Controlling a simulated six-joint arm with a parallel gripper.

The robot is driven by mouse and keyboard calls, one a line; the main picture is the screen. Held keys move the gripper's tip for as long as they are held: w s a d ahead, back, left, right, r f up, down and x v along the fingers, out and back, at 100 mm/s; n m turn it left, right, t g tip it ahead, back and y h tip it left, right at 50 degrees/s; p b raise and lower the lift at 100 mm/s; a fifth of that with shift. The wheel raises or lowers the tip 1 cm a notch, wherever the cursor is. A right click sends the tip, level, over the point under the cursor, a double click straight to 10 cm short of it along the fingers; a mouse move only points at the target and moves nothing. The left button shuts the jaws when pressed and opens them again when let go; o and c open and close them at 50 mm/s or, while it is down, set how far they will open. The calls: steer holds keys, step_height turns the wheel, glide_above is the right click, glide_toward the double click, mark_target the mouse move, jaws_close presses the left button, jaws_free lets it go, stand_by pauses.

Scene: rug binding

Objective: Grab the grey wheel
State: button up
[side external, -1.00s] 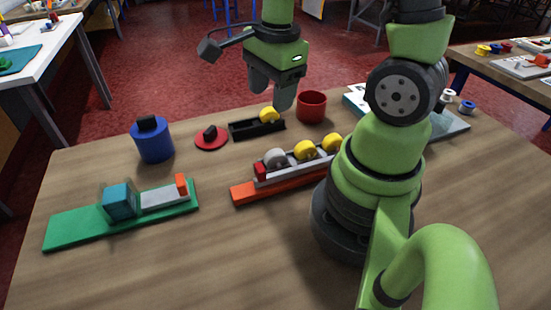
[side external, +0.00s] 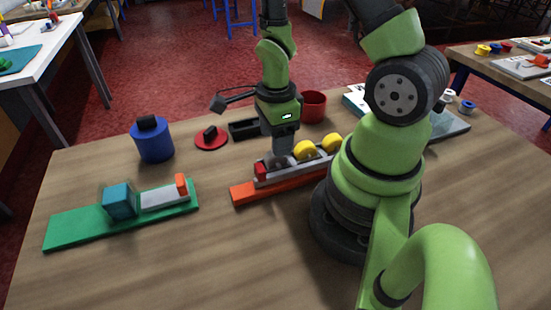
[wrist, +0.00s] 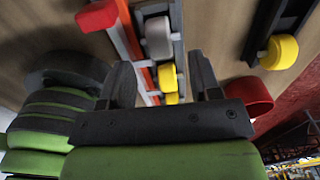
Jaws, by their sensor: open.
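The grey wheel (wrist: 158,38) sits upright at the near end of a grey rack (side external: 262,181) on an orange base (side external: 243,192), in line with two yellow wheels (side external: 304,149). In the side view my gripper (side external: 281,156) is right over the grey wheel and partly hides it. In the wrist view my gripper (wrist: 160,72) is open, with one finger on each side. The grey wheel shows just past the fingertips, lined up with the gap between them. I cannot tell whether the fingers touch it.
A red block (side external: 260,169) is at the rack's end. A black tray (side external: 243,130) with a yellow wheel (wrist: 279,52) and a red cup (side external: 313,105) stand behind. A red disc (side external: 211,140), blue canister (side external: 153,143) and green board (side external: 75,229) lie left. The front table is clear.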

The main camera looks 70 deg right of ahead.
mark_target(276, 160)
steer(key=shift+f, duration=1.4)
steer(key=c, duration=1)
steer(key=shift+r, duration=0.1)
